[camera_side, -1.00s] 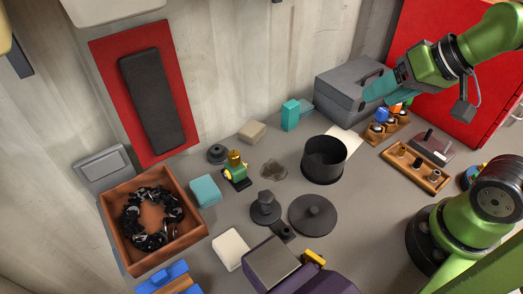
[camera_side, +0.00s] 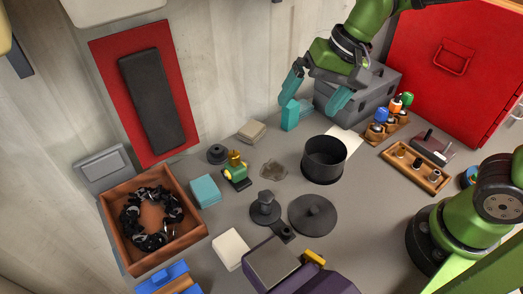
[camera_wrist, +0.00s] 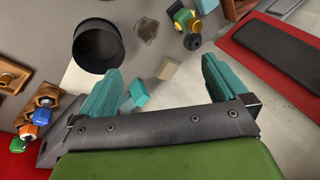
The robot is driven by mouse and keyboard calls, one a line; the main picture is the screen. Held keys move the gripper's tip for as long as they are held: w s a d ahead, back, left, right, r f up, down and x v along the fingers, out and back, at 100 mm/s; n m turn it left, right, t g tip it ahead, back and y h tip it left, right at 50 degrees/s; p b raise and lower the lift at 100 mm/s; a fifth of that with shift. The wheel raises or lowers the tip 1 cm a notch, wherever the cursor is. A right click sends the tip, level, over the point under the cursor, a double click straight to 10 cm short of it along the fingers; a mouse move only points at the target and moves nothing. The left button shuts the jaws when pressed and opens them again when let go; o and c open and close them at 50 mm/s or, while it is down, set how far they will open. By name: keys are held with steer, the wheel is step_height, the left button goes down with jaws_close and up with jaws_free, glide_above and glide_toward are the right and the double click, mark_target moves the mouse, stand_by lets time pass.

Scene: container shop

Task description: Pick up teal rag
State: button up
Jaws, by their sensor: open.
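The teal rag (camera_side: 205,191) is a small folded cloth lying flat on the grey table in the side view, between the wooden tray and a small yellow-green figure. A teal patch (camera_wrist: 208,5) at the top edge of the wrist view is probably it, mostly cut off. My gripper (camera_side: 308,106) is open and empty, with teal fingers pointing down, at the back of the table near the grey box. It is well to the right of the rag and above it. The fingers also show in the wrist view (camera_wrist: 160,68).
A teal block (camera_side: 291,115) stands below my left finger, overlapped by it in the side view. A tan block (camera_side: 252,132), a black pot (camera_side: 324,160), the yellow-green figure (camera_side: 236,171) and the wooden tray (camera_side: 118,244) are around. The grey box (camera_side: 380,95) stands behind my gripper.

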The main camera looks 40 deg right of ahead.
steer(key=w+a+f+m+g, duration=0.1)
steer(key=w+a+f+m, duration=0.25)
steer(key=a, duration=0.35)
steer(key=w+a+f+m+g, duration=0.2)
steer(key=w+a+m, duration=0.2)
steer(key=w+a, duration=0.15)
steer(key=m, duration=0.6)
glide_above(204, 187)
steer(key=d, duration=0.2)
step_height(204, 187, down, 10)
steer(key=shift+w+f, duration=0.1)
steer(key=x, duration=0.5)
steer(key=shift+f, duration=0.1)
steer(key=c, duration=1)
step_height(204, 187, up, 10)
steer(key=shift+r, duration=0.1)
